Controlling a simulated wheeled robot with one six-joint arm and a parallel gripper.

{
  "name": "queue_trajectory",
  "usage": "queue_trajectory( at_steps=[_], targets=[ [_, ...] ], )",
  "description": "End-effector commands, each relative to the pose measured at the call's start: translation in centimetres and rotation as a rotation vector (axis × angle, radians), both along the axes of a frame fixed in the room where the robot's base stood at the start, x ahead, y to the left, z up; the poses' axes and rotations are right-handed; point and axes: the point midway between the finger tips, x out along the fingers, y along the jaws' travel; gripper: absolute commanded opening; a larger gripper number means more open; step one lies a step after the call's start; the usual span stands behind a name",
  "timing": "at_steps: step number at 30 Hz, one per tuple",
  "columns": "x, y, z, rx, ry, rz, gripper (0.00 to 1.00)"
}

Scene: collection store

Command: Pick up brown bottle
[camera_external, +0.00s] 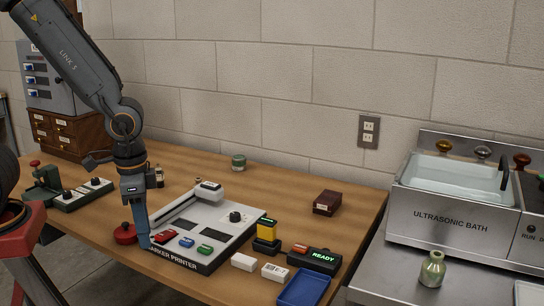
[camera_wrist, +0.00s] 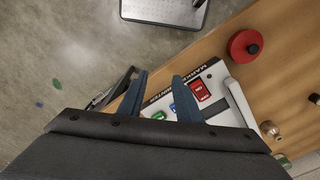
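A small brownish bottle (camera_wrist: 270,131) stands on the wooden bench beside the marker printer's grey bar, at the right of the wrist view. In the external view a small bottle (camera_external: 159,177) shows just behind my wrist, partly hidden; it looks like the same one. My gripper (camera_wrist: 160,97) is open and empty, its blue-grey fingers apart over the printer's front edge. In the external view my gripper (camera_external: 144,240) points down at the printer's left front corner, away from the bottle. A greenish bottle (camera_external: 432,269) stands on the steel counter at the right.
The marker printer (camera_external: 218,222) with coloured buttons lies near my gripper. A red round knob (camera_external: 125,233) sits left of it. A green jar (camera_external: 238,162), dark red box (camera_external: 327,203), blue tray (camera_external: 303,289) and ultrasonic bath (camera_external: 452,200) are farther right. The back of the bench has free room.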

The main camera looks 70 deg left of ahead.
Motion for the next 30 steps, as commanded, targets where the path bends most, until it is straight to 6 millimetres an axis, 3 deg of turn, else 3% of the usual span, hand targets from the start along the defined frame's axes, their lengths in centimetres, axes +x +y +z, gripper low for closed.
queue_trajectory(
  at_steps=[3, 6, 17, 20, 23, 27, 30],
  targets=[
    [0.0, 0.0, 0.0, 0.000, 0.000, 0.000, 0.31],
    [0.0, 0.0, 0.0, 0.000, 0.000, 0.000, 0.40],
    [0.8, 0.8, -0.1, -0.001, -0.030, 0.021, 0.40],
    [2.8, 3.0, -0.2, 0.001, -0.106, 0.068, 0.40],
    [5.5, 6.7, -0.3, 0.021, -0.222, 0.133, 0.40],
    [8.3, 13.6, 0.1, 0.083, -0.400, 0.235, 0.40],
    [9.2, 19.0, 0.6, 0.154, -0.519, 0.302, 0.40]
  ],
)
